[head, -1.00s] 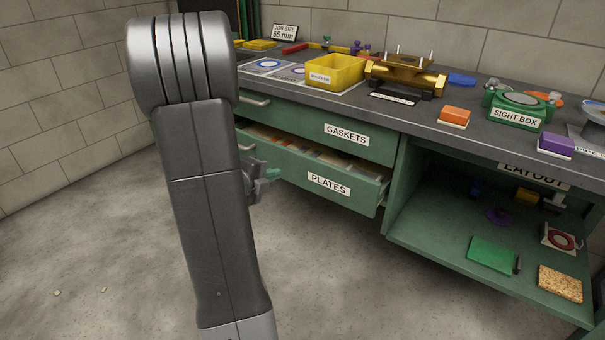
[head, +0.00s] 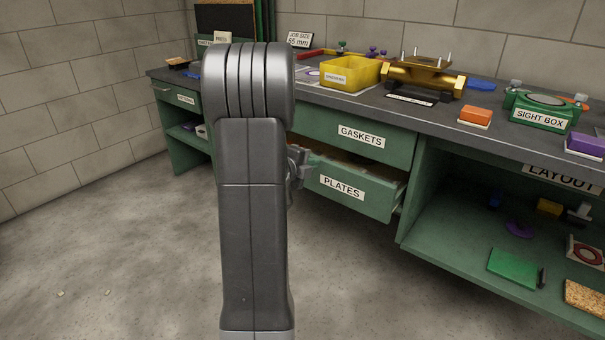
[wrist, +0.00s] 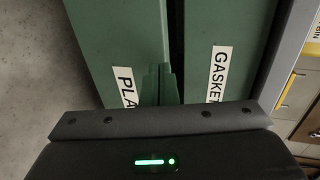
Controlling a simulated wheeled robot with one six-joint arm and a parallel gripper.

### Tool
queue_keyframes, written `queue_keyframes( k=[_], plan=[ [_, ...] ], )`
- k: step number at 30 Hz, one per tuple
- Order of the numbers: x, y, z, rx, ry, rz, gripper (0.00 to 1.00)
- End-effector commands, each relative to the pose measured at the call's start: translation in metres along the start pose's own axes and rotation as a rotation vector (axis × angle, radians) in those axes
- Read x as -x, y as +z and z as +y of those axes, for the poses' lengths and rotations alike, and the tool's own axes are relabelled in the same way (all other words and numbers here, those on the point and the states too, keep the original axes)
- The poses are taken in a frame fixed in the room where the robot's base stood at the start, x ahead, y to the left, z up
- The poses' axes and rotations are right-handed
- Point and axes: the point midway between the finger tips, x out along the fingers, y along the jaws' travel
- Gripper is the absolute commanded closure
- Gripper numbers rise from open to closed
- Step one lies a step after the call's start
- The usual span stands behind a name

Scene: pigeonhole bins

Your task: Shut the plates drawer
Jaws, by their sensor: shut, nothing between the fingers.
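The green plates drawer (head: 372,198), labelled PLATES, stands partly open below the gaskets drawer (head: 378,148). A narrow strip of its contents shows above its front. My gripper (head: 304,162) is at the plates drawer front, left of its label. In the wrist view my gripper (wrist: 165,74) has its fingers together and empty, over the plates drawer front (wrist: 95,35) near the edge facing the gaskets drawer (wrist: 205,30). I cannot tell if the fingertips touch the front. My arm hides the left end of both drawers in the head view.
The bench top (head: 440,112) above carries a yellow bin (head: 350,76), a brass fixture (head: 420,76) and a green sight box (head: 540,112). An open layout shelf (head: 470,245) lies to the right.

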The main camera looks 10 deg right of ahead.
Motion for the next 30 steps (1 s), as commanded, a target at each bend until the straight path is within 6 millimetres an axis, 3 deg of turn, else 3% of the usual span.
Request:
queue_keyframes(
  k=[13, 22, 30],
  plan=[
    [-0.006, 0.0, -0.002, 0.0, 0.001, 0.0, 1.0],
    [-0.046, 0.0, -0.016, -0.001, 0.0, 0.003, 1.0],
    [-0.051, 0.0, -0.016, 0.001, 0.001, 0.001, 1.0]
  ],
)
